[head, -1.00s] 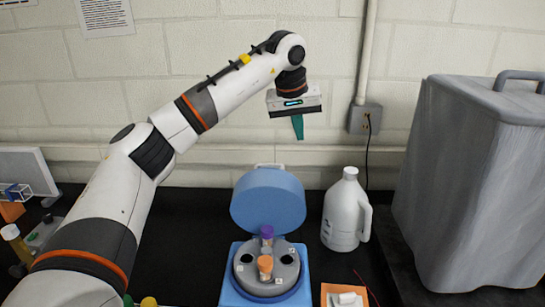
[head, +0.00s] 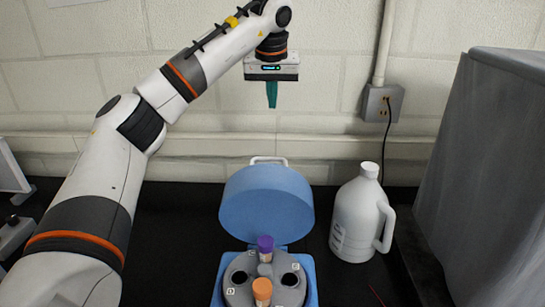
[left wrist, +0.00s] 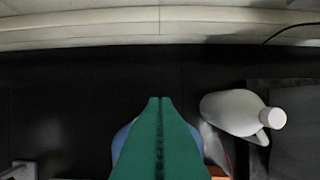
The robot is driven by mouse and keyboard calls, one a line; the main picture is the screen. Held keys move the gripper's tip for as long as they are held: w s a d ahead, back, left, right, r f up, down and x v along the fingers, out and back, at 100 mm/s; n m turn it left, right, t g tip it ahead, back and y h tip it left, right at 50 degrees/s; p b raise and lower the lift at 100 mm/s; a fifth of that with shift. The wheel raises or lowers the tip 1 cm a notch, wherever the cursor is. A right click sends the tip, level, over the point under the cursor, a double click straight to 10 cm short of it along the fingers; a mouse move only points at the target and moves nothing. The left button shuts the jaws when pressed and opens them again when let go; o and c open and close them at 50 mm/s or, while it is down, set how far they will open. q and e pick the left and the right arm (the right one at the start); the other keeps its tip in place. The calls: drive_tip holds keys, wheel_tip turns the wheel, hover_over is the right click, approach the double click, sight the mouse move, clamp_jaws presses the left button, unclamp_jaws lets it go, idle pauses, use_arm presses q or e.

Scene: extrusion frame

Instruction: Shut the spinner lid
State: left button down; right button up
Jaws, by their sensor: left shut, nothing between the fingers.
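The blue spinner (head: 217,289) stands on the black bench in the head view. Its round blue lid (head: 266,202) is open, tilted up at the back, with a white handle (head: 268,160) on its top edge. The grey rotor (head: 240,292) holds a purple-capped tube (head: 265,245) and an orange-capped tube (head: 262,290). My left gripper (head: 272,105) hangs above and behind the lid, its green fingers shut and empty, apart from the lid. In the left wrist view, the green fingers (left wrist: 160,100) hide most of the spinner; only blue edges show. My right gripper is not in view.
A white jug (head: 358,218) stands right of the spinner and also shows in the left wrist view (left wrist: 235,112). A large grey covered box (head: 490,180) fills the right side. A wall outlet (head: 382,103) with a cable is behind. The bench left of the spinner is clear.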

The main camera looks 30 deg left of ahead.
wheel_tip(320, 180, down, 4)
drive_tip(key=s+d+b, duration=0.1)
drive_tip(key=b, duration=0.2)
use_arm(q)
drive_tip(key=s+p+x, duration=0.1)
drive_tip(key=p+x, duration=0.2)
drive_tip(key=x, duration=1.1)
drive_tip(key=s+d, duration=0.1)
drive_tip(key=s+d+p, duration=0.1)
drive_tip(key=s, duration=0.1)
drive_tip(key=shift+s+d+r, duration=0.15)
drive_tip(key=shift+s+d, duration=0.05)
drive_tip(key=shift+d, duration=0.15)
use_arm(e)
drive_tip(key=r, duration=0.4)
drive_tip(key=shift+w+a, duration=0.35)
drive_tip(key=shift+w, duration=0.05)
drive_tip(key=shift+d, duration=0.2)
